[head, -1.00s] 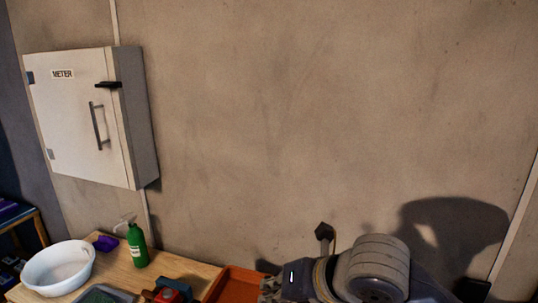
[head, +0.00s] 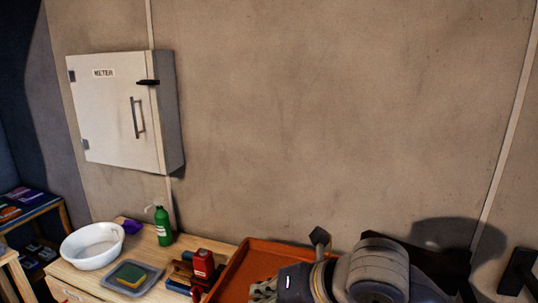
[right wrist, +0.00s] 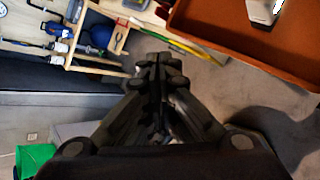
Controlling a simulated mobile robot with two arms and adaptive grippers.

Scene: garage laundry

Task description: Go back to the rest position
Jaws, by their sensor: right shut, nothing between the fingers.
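My right arm (head: 378,270) crosses the bottom of the head view, over an orange tray (head: 262,252). In the right wrist view my right gripper (right wrist: 160,68) is shut and empty, its fingers together. It hangs in free air, with the orange tray (right wrist: 215,40) at the upper right of that view. My left gripper is not in view.
A wooden table holds a white bowl (head: 92,246), a green bottle (head: 163,227), a sponge (head: 131,274) on a grey tray and a red container (head: 203,265). A grey meter cabinet (head: 115,110) hangs on the wall. A shelf (head: 28,208) stands far left.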

